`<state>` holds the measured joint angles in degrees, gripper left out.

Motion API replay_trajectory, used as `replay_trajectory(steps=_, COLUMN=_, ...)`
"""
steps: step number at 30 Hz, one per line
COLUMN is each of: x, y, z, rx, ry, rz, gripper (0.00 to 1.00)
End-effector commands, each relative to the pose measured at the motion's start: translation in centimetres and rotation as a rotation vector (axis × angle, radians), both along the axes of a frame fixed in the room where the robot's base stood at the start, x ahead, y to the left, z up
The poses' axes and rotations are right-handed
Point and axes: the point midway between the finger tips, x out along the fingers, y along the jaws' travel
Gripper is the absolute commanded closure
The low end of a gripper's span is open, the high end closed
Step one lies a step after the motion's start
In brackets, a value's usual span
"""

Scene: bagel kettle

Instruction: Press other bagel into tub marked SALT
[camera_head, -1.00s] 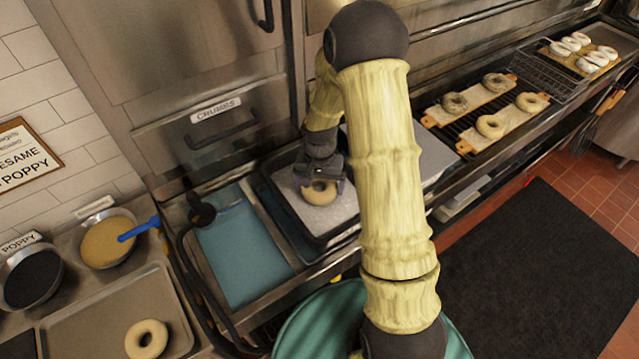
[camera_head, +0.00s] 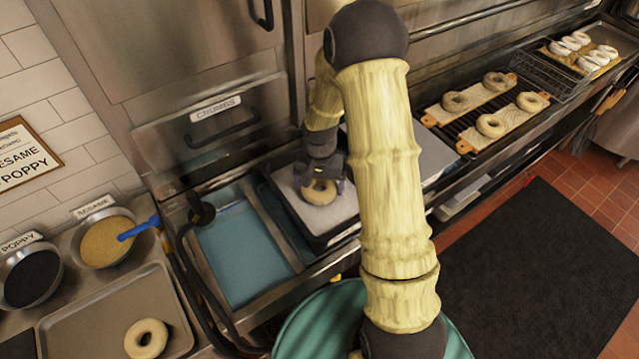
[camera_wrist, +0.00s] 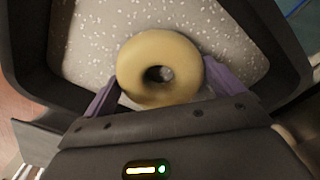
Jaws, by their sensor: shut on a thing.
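A plain pale bagel (camera_head: 319,193) is between the jaws of my gripper (camera_head: 320,183), over the dark tub (camera_head: 308,231) with a light, white-speckled filling. In the wrist view the bagel (camera_wrist: 159,67) lies flat against the speckled surface (camera_wrist: 90,45), with one purple fingertip on each side of its near part. My gripper (camera_wrist: 158,98) is shut on it. Whether the bagel touches the filling or is just above it, I cannot tell. No SALT label is readable. Another plain bagel (camera_head: 146,338) lies on the metal tray (camera_head: 75,322) at the lower left.
Bowls marked SESAME (camera_head: 107,242) and POPPY (camera_head: 32,277) stand at the left, with a blue-handled tool (camera_head: 138,229) at the sesame bowl. A blue water basin (camera_head: 240,256) lies left of the tub. Bagels on boards (camera_head: 505,118) and a wire basket (camera_head: 540,75) are at the right.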

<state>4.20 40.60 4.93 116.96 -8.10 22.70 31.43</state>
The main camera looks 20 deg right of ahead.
Motion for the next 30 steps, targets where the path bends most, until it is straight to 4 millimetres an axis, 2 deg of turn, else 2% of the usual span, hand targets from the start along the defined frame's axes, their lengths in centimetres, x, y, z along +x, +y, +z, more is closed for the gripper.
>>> replay_trajectory(steps=5, x=0.0, y=0.0, z=0.6, rx=0.000, ry=-0.001, rz=0.000, gripper=0.31)
replay_trajectory(steps=30, x=0.0, y=0.0, z=6.1, rx=0.000, ry=-0.001, rz=0.000, gripper=0.31)
